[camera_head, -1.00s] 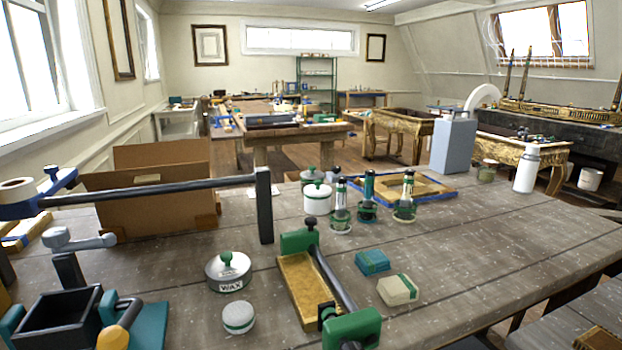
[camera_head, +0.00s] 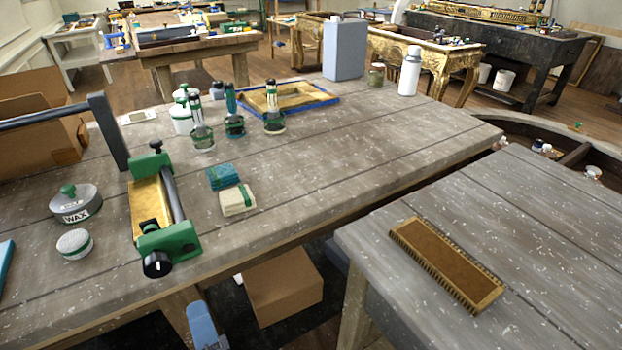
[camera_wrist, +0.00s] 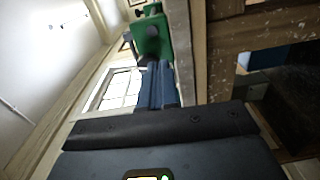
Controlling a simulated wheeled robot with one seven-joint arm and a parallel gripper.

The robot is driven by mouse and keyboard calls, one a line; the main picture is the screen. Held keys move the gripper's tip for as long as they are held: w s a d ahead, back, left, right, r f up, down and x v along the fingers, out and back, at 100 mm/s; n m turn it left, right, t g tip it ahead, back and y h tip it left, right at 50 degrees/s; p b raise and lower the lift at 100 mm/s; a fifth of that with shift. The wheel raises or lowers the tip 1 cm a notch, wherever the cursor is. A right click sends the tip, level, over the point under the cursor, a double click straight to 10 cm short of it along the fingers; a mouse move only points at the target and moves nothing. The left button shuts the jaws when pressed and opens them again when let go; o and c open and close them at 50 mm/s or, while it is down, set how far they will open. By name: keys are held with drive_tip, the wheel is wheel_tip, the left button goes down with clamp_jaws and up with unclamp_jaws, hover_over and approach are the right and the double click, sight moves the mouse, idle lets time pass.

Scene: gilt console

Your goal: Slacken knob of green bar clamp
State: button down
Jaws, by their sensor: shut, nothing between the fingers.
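The green bar clamp (camera_head: 168,241) lies on the workbench around a gilt frame piece (camera_head: 151,208), with a dark bar along it. Its black knob (camera_head: 157,264) with a white mark faces the front edge of the bench. A smaller dark knob (camera_head: 155,145) tops its far end. My gripper (camera_head: 197,308) shows as a blue piece below the bench edge, lower and right of the knob, apart from it. In the wrist view my blue fingers (camera_wrist: 156,72) are together and empty, pointing toward the green clamp (camera_wrist: 152,38). The exact gap to it is unclear.
A wax tin (camera_head: 76,205) and a small round tin (camera_head: 74,244) stand left of the clamp. Teal (camera_head: 226,176) and cream (camera_head: 237,200) blocks lie right of it. A second table (camera_head: 480,220) holds a gilt strip (camera_head: 446,262). A cardboard box (camera_head: 283,287) sits below.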

sight(158, 266)
drive_tip(key=x, duration=0.5)
drive_tip(key=r+x, duration=0.1)
drive_tip(key=x, duration=0.1)
drive_tip(key=shift+w+a+r, duration=0.1)
drive_tip(key=shift+w+a, duration=0.15)
drive_tip(key=shift+s+a+r, duration=0.1)
drive_tip(key=shift+s, duration=0.05)
idle(0.6)
drive_tip(key=shift+r, duration=0.1)
